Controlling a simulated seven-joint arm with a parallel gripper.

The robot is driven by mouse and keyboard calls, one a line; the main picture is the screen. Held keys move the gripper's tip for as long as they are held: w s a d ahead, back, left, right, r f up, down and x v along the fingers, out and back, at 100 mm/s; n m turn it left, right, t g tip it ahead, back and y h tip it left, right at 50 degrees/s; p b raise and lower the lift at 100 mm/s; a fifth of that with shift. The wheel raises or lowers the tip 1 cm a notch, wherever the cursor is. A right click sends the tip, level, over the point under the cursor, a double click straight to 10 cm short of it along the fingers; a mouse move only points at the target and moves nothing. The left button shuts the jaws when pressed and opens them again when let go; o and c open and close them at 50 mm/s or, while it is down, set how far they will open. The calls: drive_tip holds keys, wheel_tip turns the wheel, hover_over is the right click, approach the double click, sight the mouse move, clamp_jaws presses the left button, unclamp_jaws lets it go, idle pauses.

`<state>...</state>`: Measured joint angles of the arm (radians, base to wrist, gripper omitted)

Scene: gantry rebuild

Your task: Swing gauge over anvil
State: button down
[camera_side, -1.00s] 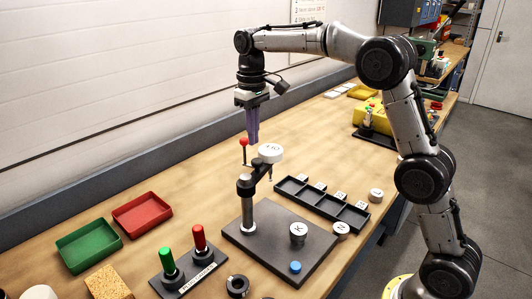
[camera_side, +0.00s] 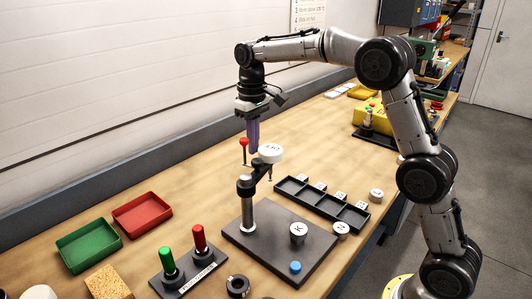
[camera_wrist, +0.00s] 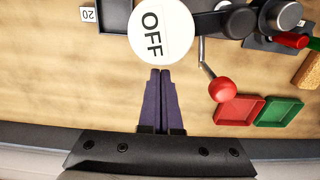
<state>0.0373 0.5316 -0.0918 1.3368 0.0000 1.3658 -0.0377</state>
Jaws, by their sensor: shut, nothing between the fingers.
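The gauge (camera_side: 271,152) is a white round head marked OFF in the wrist view (camera_wrist: 150,52). It sits on a dark swing arm (camera_side: 262,171) on a steel post (camera_side: 248,213). A red ball lever (camera_side: 244,142) stands beside it; the ball shows in the wrist view (camera_wrist: 222,90). A pale cylinder marked K (camera_side: 298,230) stands on the dark base plate (camera_side: 265,247); which part is the anvil I cannot tell. My gripper (camera_side: 253,150) is shut and empty, pointing down behind the gauge head. In the wrist view its fingertips (camera_wrist: 160,71) are close to the head's edge; contact is unclear.
A black tray (camera_side: 318,203) with compartments lies right of the gauge, with small labelled pieces (camera_side: 341,228) around it. Red (camera_side: 141,214) and green (camera_side: 89,246) trays lie at left. A switch block (camera_side: 188,272) stands in front of them. The bench behind my gripper is clear.

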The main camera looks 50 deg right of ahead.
sight(273, 145)
drive_tip(key=shift+s+d+f, duration=0.1)
drive_tip(key=shift+s, duration=0.05)
idle(0.3)
drive_tip(key=shift+s+d, duration=0.55)
drive_tip(key=shift+s, duration=0.35)
drive_tip(key=shift+s+d, duration=0.25)
drive_tip(key=shift+s, duration=0.3)
drive_tip(key=shift+s+d, duration=0.2)
drive_tip(key=shift+s, duration=0.45)
